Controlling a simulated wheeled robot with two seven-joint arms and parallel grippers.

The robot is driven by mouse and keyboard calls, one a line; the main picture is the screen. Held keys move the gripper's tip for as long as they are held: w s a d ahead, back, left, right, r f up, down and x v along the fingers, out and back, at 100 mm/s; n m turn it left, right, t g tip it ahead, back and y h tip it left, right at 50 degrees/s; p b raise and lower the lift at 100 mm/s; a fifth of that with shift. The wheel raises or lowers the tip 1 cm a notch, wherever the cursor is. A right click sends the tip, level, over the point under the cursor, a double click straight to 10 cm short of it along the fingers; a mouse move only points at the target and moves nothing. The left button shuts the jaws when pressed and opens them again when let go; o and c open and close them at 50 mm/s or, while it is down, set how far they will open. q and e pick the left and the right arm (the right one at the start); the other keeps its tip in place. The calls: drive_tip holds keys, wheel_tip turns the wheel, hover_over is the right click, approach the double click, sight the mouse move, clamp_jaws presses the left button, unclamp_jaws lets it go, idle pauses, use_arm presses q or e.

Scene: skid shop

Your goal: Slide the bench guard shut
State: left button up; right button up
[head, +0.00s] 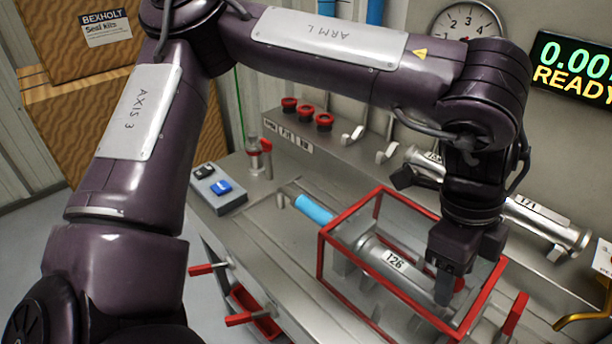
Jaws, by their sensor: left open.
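The bench guard (348,211) is a clear box with a red frame on the grey bench. It stands around part of a metal cylinder labelled 126 (394,261). A blue rod section (314,209) of the piece sticks out past the guard's left side. The gripper hides part of the guard's far right side. My right gripper is not in view.
A button box (218,188) sits on the bench's left. Red levers (240,318) stick out from the bench front. Hooks (388,150), red caps (307,112) and another cylinder (540,218) line the back. A red handle (514,314) stands right of the guard.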

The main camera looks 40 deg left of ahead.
use_arm(q)
drive_tip(key=shift+d+p+v, duration=0.2)
drive_tip(key=shift+p+v, duration=0.65)
drive_tip(key=shift+v, duration=0.25)
drive_tip(key=shift+d+p+v, duration=0.25)
drive_tip(key=shift+p+v, duration=0.55)
drive_tip(key=shift+v, duration=0.25)
drive_tip(key=shift+d+p+v, duration=0.2)
drive_tip(key=shift+p+v, duration=0.65)
drive_tip(key=shift+v, duration=0.25)
